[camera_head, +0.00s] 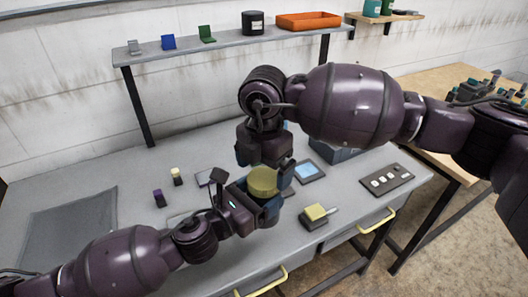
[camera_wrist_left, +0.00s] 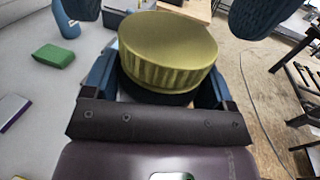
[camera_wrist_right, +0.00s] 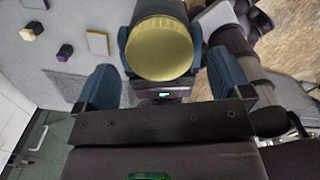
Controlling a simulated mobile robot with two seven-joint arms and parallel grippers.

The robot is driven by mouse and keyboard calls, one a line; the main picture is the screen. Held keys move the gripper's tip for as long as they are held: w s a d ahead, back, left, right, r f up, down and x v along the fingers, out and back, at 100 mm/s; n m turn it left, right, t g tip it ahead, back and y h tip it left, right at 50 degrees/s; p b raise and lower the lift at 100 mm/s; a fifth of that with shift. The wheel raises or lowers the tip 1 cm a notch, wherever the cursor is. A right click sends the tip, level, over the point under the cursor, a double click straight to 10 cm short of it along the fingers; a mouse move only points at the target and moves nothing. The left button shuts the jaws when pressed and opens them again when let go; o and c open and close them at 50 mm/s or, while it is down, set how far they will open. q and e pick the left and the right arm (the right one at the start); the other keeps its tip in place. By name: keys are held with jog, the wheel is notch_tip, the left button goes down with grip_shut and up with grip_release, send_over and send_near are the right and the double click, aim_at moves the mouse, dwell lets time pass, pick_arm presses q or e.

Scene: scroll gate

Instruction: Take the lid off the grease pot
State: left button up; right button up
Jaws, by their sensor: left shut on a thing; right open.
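The grease pot (camera_wrist_left: 160,94) has a dark body and a ridged olive-yellow lid (camera_head: 263,181) seated on top. The lid also shows in the left wrist view (camera_wrist_left: 168,52) and the right wrist view (camera_wrist_right: 158,48). My left gripper (camera_head: 262,204) is shut on the pot's body below the lid and holds it above the table, fingers on both sides (camera_wrist_left: 155,90). My right gripper (camera_head: 264,158) is open just above the lid, pointing down. Its two blue fingers are spread wider than the lid (camera_wrist_right: 162,80), and it holds nothing. In the head view the pot's body is mostly hidden.
The grey table (camera_head: 110,175) carries a yellow-topped block (camera_head: 314,213), a blue-screened tablet (camera_head: 309,171), a button panel (camera_head: 386,180), a purple block (camera_head: 159,198) and a dark mat (camera_head: 75,230). A shelf behind holds a black jar (camera_head: 252,22) and an orange tray (camera_head: 308,21).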

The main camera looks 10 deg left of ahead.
jog(key=shift+f, duration=1.15)
jog(key=c, duration=1)
jog(key=n, duration=0.6)
jog(key=shift+n, duration=0.4)
jog(key=o, duration=1)
jog(key=shift+r, duration=0.1)
